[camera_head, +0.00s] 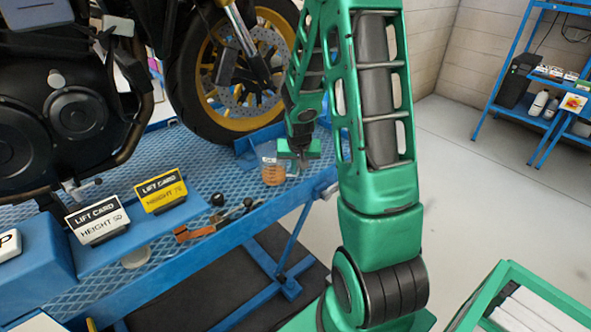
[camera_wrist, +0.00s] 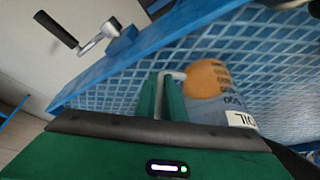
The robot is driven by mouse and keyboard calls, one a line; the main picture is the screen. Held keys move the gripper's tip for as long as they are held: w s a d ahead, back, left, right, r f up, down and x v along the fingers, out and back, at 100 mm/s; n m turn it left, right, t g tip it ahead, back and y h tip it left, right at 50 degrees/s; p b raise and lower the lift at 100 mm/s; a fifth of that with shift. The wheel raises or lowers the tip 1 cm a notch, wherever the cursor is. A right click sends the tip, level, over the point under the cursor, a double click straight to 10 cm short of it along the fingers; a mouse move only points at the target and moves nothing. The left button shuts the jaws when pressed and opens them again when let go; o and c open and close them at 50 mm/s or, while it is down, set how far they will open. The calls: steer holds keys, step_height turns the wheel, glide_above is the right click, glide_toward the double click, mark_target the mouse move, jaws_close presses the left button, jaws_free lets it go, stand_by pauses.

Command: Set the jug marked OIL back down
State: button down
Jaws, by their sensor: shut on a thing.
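The jug marked OIL (camera_head: 273,174) is clear, with orange liquid inside and a pale label near its top. It is over the blue lift platform, near the motorcycle's wheel. I cannot tell whether its base touches the platform. In the wrist view the jug (camera_wrist: 212,90) shows tilted in the picture, with dark scale marks and a partly hidden label. My gripper (camera_head: 300,162) is at the jug's right side. In the wrist view my gripper's green fingers (camera_wrist: 170,97) are shut on the jug's pale handle.
The blue lift platform (camera_head: 150,160) has a raised diamond pattern. The yellow-rimmed wheel (camera_head: 232,75) stands behind the jug. Nearer left are two lift cards (camera_head: 160,193), dark knobs (camera_head: 217,199) and an orange-brown tool (camera_head: 195,233). A crank handle (camera_wrist: 95,38) shows beyond the platform edge.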

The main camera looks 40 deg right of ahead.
steer(key=c, duration=1.8)
jaws_free()
steer(key=shift+o, duration=0.2)
steer(key=v, duration=1)
steer(key=shift+r, duration=0.35)
steer(key=shift+a, duration=0.1)
steer(key=s+a+r+g+y, duration=0.1)
steer(key=s+a+r, duration=0.3)
steer(key=s, duration=0.9)
steer(key=s+a+r+n+g+y, duration=0.1)
steer(key=s+a+r, duration=0.3)
steer(key=s, duration=0.9)
steer(key=shift+s+r+g+y, duration=0.2)
steer(key=shift+s+g+y, duration=0.25)
steer(key=shift+g, duration=0.35)
